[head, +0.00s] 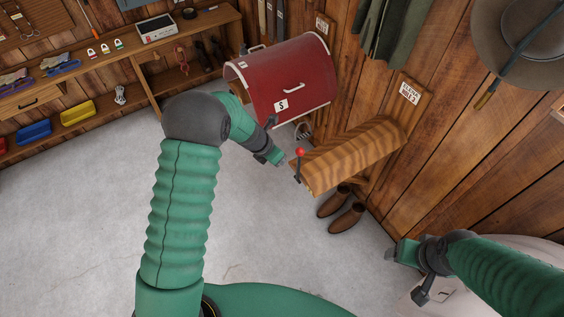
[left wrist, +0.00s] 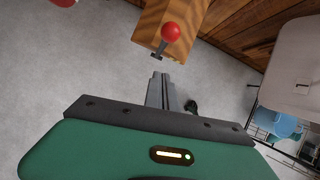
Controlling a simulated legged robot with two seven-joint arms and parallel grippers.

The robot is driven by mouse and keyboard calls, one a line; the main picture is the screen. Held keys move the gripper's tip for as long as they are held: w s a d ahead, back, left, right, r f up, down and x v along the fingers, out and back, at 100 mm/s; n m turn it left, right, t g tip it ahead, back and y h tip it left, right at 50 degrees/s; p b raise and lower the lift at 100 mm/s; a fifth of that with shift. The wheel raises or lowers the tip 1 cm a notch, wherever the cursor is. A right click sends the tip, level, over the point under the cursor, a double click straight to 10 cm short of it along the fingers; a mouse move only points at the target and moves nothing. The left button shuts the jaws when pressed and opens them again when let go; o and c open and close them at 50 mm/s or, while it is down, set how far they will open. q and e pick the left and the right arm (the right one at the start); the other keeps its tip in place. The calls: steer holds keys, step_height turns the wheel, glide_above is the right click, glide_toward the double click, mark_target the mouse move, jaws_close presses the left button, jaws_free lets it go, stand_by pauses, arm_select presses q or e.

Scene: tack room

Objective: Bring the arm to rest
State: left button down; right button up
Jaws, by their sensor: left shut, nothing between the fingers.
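My left gripper (head: 282,161) is shut and empty in the head view. It is just left of the front end of a wooden saddle rack (head: 355,150). A red-knobbed lever (head: 299,153) is fixed at that end, close to the fingertips but apart from them. In the left wrist view my closed fingers (left wrist: 161,76) point toward the rack end (left wrist: 185,12), with the red knob (left wrist: 171,32) a little beyond them. My right gripper (head: 391,254) is at the lower right of the head view; its finger gap cannot be made out.
A dark red saddle-rack box (head: 305,75) marked S is mounted behind my left forearm. Brown boots (head: 346,218) stand under the wooden rack. A workbench (head: 130,55) with tools runs along the upper left. The grey floor (head: 80,220) at left is clear.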

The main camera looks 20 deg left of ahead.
arm_select(q)
steer(key=shift+s+d+r, duration=0.15)
steer(key=shift+s+r, duration=0.05)
steer(key=shift+s, duration=0.1)
arm_select(e)
steer(key=shift+s+d+r, duration=0.1)
steer(key=shift+s+d, duration=0.05)
steer(key=shift+s, duration=0.25)
arm_select(q)
steer(key=s+d+f+m+g+y+b, duration=0.1)
steer(key=s+m+b, duration=1.1)
steer(key=s+m, duration=1.2)
steer(key=f+m+y, duration=0.1)
steer(key=m, duration=0.5)
steer(key=shift+m+g+y+b, duration=0.3)
steer(key=shift+g+y, duration=0.1)
arm_select(e)
steer(key=s+x, duration=0.2)
steer(key=x, duration=1)
steer(key=shift+f, duration=0.55)
arm_select(q)
steer(key=shift+s+d+r, duration=0.1)
steer(key=shift+s+r, duration=0.05)
arm_select(e)
steer(key=shift+s, duration=0.35)
steer(key=shift+w, duration=0.15)
